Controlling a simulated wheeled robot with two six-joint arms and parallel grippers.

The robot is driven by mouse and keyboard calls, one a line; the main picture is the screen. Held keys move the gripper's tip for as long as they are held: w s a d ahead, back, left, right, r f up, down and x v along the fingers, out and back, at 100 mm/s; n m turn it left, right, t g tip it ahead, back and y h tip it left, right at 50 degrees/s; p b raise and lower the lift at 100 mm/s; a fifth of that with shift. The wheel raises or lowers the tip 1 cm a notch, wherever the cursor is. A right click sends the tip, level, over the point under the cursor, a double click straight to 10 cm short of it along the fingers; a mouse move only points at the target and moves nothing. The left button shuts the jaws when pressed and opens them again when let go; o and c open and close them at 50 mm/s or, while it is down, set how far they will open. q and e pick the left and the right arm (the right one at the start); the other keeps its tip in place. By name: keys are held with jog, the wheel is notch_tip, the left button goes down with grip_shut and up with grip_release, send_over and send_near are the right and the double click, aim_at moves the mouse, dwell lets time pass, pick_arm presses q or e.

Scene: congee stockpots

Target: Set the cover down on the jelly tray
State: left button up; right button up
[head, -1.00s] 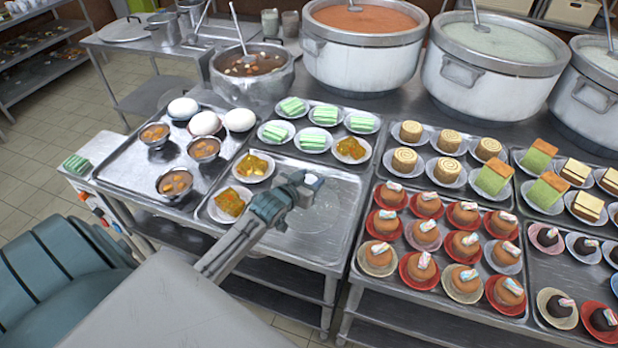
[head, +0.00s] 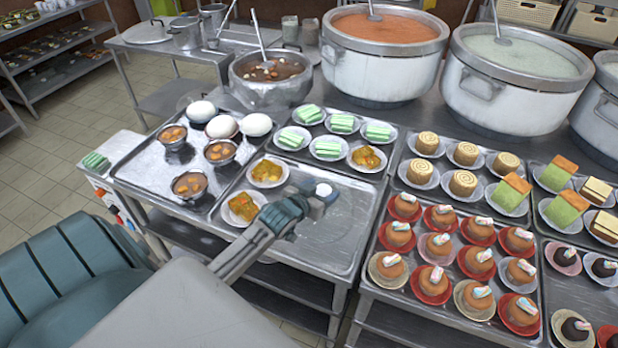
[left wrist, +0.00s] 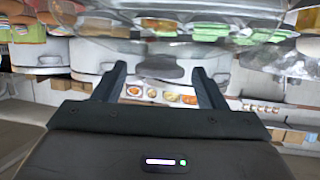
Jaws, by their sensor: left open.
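My right gripper is out of view.
Another tray (head: 135,180) on the left holds white domed items and small brown bowls. Trays of cakes (head: 437,245) crowd the right. Large stockpots (head: 385,60) stand behind. Free room around the cover is narrow.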

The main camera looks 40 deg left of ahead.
pick_arm(q)
jog(key=b+v, duration=0.1)
jog(key=v, duration=0.9)
jog(key=shift+s+b, duration=0.35)
jog(key=shift+r, duration=0.15)
